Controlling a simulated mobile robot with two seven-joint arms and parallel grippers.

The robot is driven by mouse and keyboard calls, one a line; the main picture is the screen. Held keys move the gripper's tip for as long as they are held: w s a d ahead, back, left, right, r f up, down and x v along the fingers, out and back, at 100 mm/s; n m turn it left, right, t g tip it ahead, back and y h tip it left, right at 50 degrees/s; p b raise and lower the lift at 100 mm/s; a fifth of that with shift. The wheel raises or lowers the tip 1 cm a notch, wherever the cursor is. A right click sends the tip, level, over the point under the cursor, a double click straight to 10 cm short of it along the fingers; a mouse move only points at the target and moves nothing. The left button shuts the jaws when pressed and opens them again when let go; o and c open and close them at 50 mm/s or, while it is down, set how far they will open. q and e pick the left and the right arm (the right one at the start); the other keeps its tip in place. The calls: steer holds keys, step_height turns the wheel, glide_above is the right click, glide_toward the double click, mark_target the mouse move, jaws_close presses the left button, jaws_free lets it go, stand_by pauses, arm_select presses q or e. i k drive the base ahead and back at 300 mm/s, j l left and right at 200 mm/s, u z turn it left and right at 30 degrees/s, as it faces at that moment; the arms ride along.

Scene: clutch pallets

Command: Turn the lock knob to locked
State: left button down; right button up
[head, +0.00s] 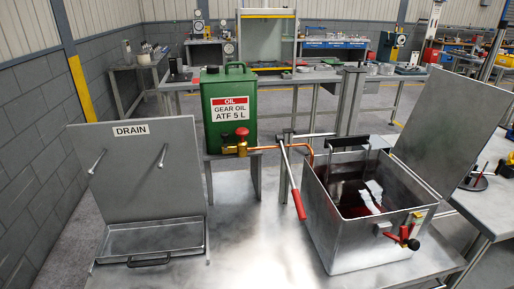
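An open metal box (345,235) with dark reddish liquid inside stands at the right of the steel table. On its front right corner are a red lever (403,235) and a dark round knob (413,244) beside brass fittings. Another red knob (242,132) sits on a brass valve in front of the green oil can (230,82). I cannot tell which of these is the lock knob, nor whether it is set to locked. Neither of my grippers shows in the head view.
A raised lid (455,110) leans up at the box's right. A long red-handled lever (297,203) slants down left of the box. A drain tray (150,238) with an upright panel (140,165) stands at left. The table (265,250) is clear between tray and box.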

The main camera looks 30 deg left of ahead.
mark_target(224, 136)
steer(key=i+l, duration=0.4)
steer(key=l, duration=0.2)
steer(key=i+l+u, duration=0.15)
steer(key=u, duration=0.2)
steer(key=i+l+u, duration=0.15)
steer(key=l+u, duration=0.2)
steer(key=u, duration=1.55)
steer(key=k+l, duration=0.05)
